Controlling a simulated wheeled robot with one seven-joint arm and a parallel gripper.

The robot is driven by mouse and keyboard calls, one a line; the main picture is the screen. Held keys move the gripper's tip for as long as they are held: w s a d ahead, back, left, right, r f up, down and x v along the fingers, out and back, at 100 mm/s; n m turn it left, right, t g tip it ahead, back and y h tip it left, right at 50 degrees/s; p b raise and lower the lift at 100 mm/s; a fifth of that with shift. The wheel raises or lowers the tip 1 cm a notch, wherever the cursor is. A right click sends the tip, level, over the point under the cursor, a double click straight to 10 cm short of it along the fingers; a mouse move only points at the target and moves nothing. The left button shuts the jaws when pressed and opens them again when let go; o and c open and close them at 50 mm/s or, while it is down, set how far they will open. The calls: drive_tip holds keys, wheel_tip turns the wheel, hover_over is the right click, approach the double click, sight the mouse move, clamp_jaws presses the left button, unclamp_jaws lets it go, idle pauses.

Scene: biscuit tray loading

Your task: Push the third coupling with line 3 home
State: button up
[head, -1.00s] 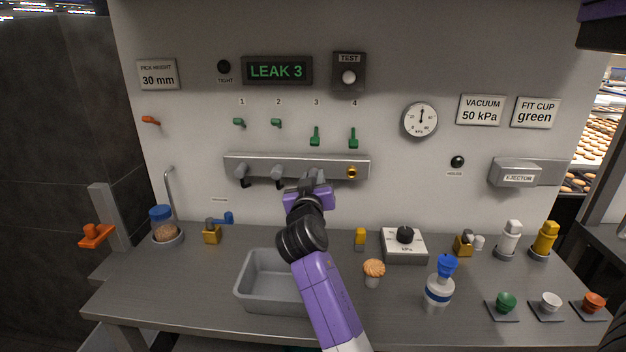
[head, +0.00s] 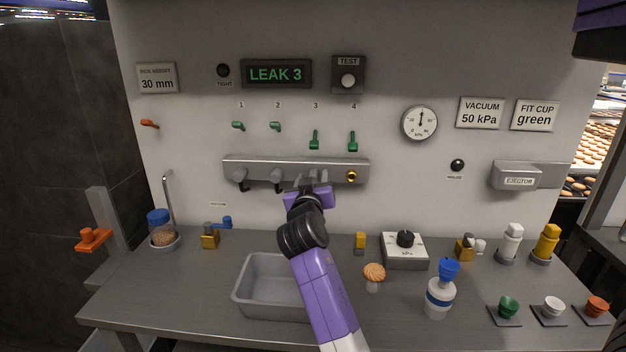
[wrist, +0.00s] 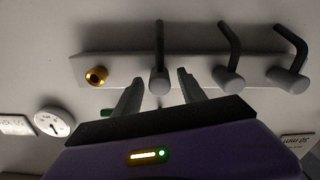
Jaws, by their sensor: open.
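The third coupling (wrist: 159,84) is a grey plug on the manifold rail (head: 215,170), with dark line 3 (wrist: 159,42) running straight from it in the wrist view. My gripper (wrist: 160,92) is open, with one finger on each side of this coupling. Contact cannot be told. In the head view my gripper (head: 314,181) covers most of the coupling, so how deep it sits is hidden. The display (head: 276,74) reads LEAK 3.
The first (head: 240,174) and second (head: 277,174) couplings, with bent dark hoses, sit to the left on the rail. An open brass port (head: 351,176) is to the right. Green levers hang above. A grey tray (head: 243,300) lies on the bench below my arm.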

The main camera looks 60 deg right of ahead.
drive_tip(key=b+v, duration=0.1)
drive_tip(key=v, duration=0.6)
drive_tip(key=shift+a, duration=0.2)
drive_tip(key=shift+r, duration=0.1)
